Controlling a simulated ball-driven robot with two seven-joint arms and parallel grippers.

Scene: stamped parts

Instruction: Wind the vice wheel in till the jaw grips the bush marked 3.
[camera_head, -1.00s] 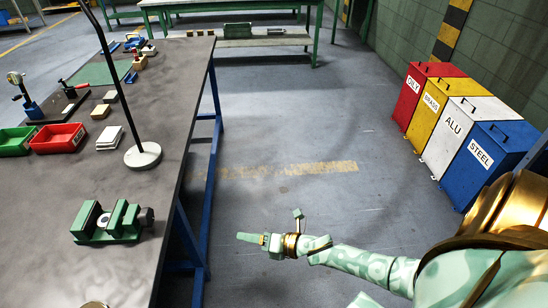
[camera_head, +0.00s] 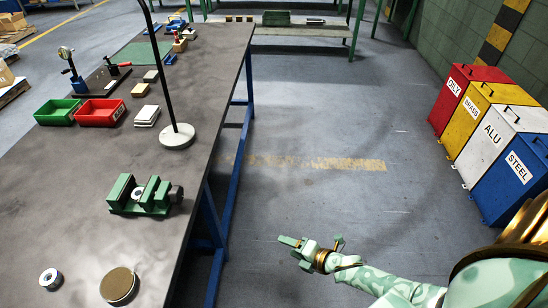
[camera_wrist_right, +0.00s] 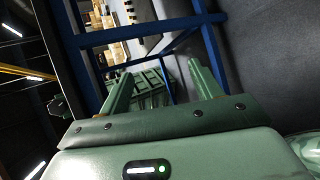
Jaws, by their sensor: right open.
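The green vice (camera_head: 140,196) stands near the right edge of the grey bench. Its dark wheel (camera_head: 176,194) sticks out at the right end, toward the bench edge. A pale round bush (camera_head: 137,193) sits between the vice jaws; I cannot read a mark on it or tell whether the jaw touches it. Another pale ring-shaped bush (camera_head: 50,277) lies on the bench at the lower left, its mark unreadable. My right gripper (camera_head: 288,241) is open and empty, off the bench to the right of the vice. Its two fingers show apart in the right wrist view (camera_wrist_right: 160,78). My left gripper is out of sight.
A brown disc (camera_head: 119,285) lies at the bench's near edge. A lamp with a white round base (camera_head: 177,136) stands behind the vice. Red (camera_head: 101,112) and green (camera_head: 57,112) trays sit farther left. The floor right of the bench is clear up to labelled bins (camera_head: 519,170).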

